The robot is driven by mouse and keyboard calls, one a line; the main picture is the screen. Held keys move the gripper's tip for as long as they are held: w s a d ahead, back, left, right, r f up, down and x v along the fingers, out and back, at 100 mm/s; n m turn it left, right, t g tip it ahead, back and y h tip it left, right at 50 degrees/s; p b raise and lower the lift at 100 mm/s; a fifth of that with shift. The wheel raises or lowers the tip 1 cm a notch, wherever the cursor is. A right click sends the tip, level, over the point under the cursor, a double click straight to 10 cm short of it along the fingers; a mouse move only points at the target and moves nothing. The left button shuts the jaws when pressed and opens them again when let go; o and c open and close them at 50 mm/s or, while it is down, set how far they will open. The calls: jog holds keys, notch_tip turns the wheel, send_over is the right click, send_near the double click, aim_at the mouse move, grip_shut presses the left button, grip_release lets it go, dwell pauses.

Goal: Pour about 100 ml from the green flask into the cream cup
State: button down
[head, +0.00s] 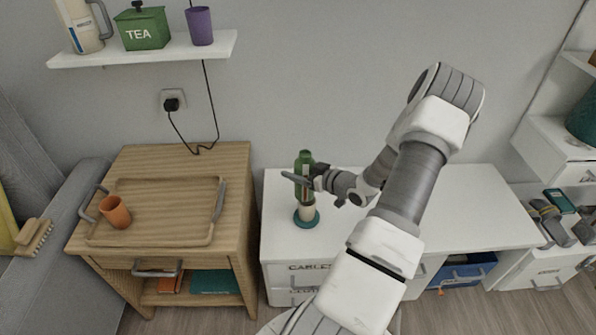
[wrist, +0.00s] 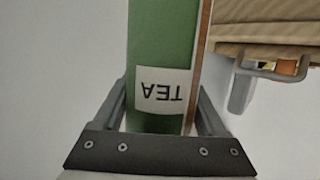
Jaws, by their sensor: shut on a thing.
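The green flask (head: 305,160) is above the white desk, and it looks about upright in the head view. My gripper (head: 307,184) is shut on it, with one finger on each side. The wrist view shows the flask (wrist: 158,55) close up, with a white TEA label upside down in the picture and a brown strip along one side. The cream cup (head: 306,211) stands upright on a teal saucer (head: 307,221) near the desk's left end. The flask is just behind or above the cup; I cannot tell the exact gap. The cup's inside is hidden.
The white desk (head: 460,212) is clear to the right, beneath my arm. A wall shelf (head: 150,52) holds a jug, a green TEA box and a purple cup.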

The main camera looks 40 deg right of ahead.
jog(key=shift+d, duration=0.1)
dwell(0.3)
jog(key=shift+s+a+f+m+g+y+p, duration=0.15)
jog(key=shift+a+f+m+g+y+p, duration=0.15)
jog(key=shift+f, duration=0.45)
jog(key=shift+s+a+f+m+g+y+p, duration=0.2)
jog(key=shift+f+m, duration=0.25)
jog(key=shift+f, duration=0.3)
jog(key=shift+s+a+f+m+g+y+p, duration=0.1)
jog(key=shift+a+f+m+g+y+p, duration=0.2)
jog(key=shift+f, duration=0.45)
jog(key=shift+a+f+m, duration=0.2)
jog(key=shift+f+m, duration=0.15)
jog(key=shift+f, duration=0.2)
jog(key=shift+s+a+f+m+g+y+p, duration=0.25)
jog(key=shift+f+m+y, duration=0.3)
jog(key=shift+f, duration=0.3)
jog(key=shift+s+a+f+m+g+y+p, duration=0.1)
jog(key=shift+a+f+m+g+y, duration=0.3)
jog(key=shift+f+m, duration=0.35)
jog(key=shift+s+a+f+m+g+y+p, duration=0.1)
jog(key=shift+s+a+f+m+g+y, duration=0.15)
jog(key=shift+f+m+y, duration=0.5)
jog(key=shift+a+f, duration=0.1)
jog(key=shift+f, duration=0.05)
jog(key=shift+a+r+p, duration=0.1)
jog(key=shift+r+p, duration=0.2)
